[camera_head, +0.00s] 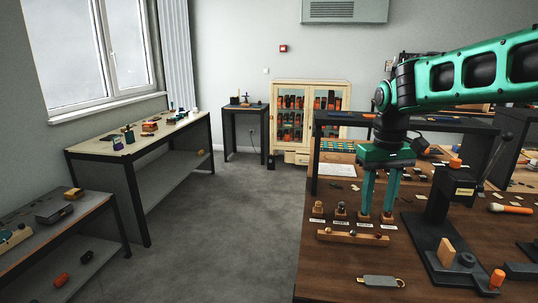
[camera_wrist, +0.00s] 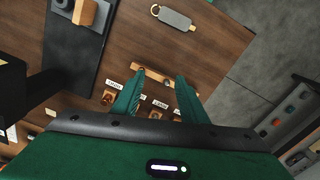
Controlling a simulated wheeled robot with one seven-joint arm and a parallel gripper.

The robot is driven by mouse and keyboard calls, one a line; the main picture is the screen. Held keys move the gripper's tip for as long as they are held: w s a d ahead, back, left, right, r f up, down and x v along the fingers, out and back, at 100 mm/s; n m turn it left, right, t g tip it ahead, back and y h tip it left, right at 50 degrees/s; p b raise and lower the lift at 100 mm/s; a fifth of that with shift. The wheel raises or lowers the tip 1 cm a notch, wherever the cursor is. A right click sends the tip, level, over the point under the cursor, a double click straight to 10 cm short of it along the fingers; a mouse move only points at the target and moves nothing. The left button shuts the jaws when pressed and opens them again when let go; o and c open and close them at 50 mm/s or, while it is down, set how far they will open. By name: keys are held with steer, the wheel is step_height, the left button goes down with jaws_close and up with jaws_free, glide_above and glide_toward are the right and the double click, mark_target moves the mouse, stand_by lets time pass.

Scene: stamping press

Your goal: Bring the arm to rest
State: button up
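My arm reaches in from the right in the head view, bent down at the wrist. My gripper (camera_head: 377,214) points down over the left part of the wooden table (camera_head: 330,270). Its two green fingers are apart with nothing visible between them. In the wrist view the gripper (camera_wrist: 158,76) is also open, with the table and a wooden strip (camera_wrist: 150,73) below. How far the fingertips are above the table is hard to tell.
Several small stamps (camera_head: 341,209) with labels stand close by the fingers. The wooden strip (camera_head: 353,236) and a grey tag (camera_head: 381,281) lie in front. A black press (camera_head: 437,215) stands to the right. A dark raised shelf (camera_head: 345,119) is behind. The floor (camera_head: 230,220) at left is clear.

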steer(key=s+d+f+m, duration=0.2)
steer(key=s+d+f, duration=0.1)
steer(key=s, duration=0.6)
steer(key=s+d+f+m, duration=0.3)
steer(key=s+d, duration=0.3)
steer(key=s, duration=0.4)
steer(key=s+d+f+m, duration=0.2)
steer(key=s+d+f, duration=0.1)
steer(key=s, duration=0.7)
steer(key=shift+s+d+f+m, duration=0.2)
steer(key=shift+d+m, duration=0.2)
steer(key=shift+d, duration=0.45)
steer(key=shift+w+f, duration=0.2)
steer(key=shift+w, duration=0.45)
